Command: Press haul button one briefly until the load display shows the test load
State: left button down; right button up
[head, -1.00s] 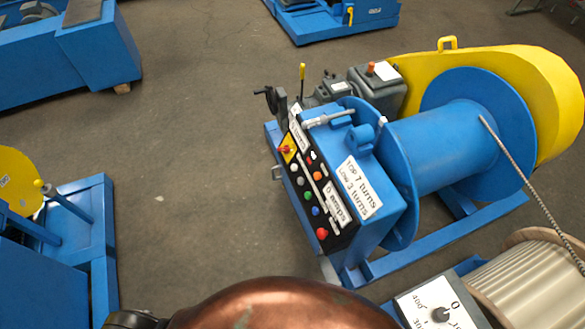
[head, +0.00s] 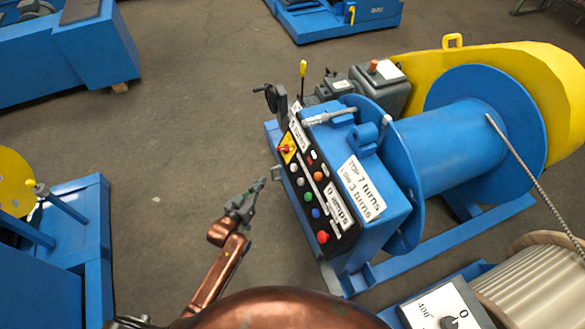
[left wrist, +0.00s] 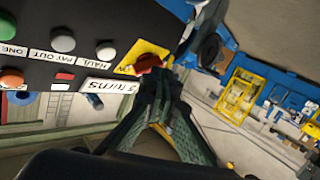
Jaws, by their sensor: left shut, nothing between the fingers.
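A blue winch has a black control panel (head: 312,190) with a row of coloured buttons and a red switch on a yellow plate (head: 287,148). In the left wrist view a pale button (left wrist: 105,50) sits above the label HAUL (left wrist: 88,62). A second pale button (left wrist: 62,40) is by PAY OUT, and a green button (left wrist: 15,32) is by ONE. My left gripper (head: 262,183) is shut and empty, just left of the panel and apart from it in the head view. In the wrist view its fingertips (left wrist: 160,75) overlap the red switch; contact cannot be told. My right gripper is out of view.
Panel readouts show 0 amps (head: 337,206) and 3 turns. A card (head: 361,187) reads TOP 7 turns, LOW 3 turns. A white dial plate (head: 437,305) with 0 and 400 is cut off below. The winch drum (head: 440,145) stands right. Open floor lies left of the panel.

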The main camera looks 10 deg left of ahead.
aim_at(294, 168)
pick_arm(q)
notch_tip(294, 168, up, 7)
jog(key=w+d+t+h, duration=0.1)
jog(key=shift+w+d, duration=0.2)
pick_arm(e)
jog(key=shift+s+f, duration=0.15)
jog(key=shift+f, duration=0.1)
